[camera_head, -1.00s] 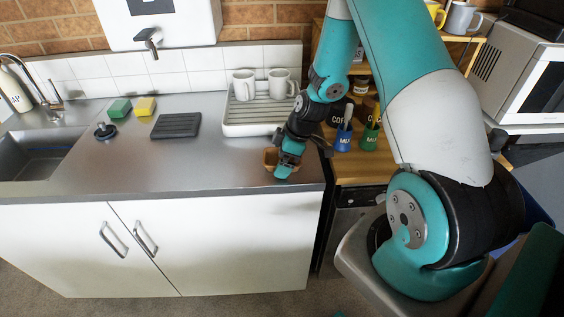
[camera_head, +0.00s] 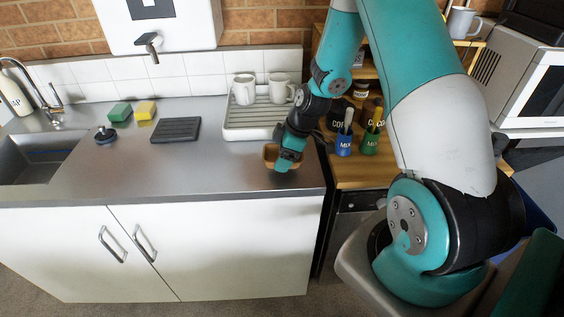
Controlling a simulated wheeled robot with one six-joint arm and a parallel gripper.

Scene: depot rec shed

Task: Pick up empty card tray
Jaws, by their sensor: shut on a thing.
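The card tray (camera_head: 269,155) is a small brown open box near the front right of the steel counter, below the dish drainer. My gripper (camera_head: 285,163) is at its right side and shut on it. My gripper and wrist hide much of the tray, and its inside is hard to make out. I cannot tell for sure whether the tray is clear of the counter.
A white dish drainer (camera_head: 236,129) with two white mugs stands behind. A black ribbed mat (camera_head: 176,130), a black sink plug (camera_head: 105,136) and green and yellow sponges lie left. Blue (camera_head: 344,143) and green (camera_head: 369,142) cups stand right. The counter's front middle is clear.

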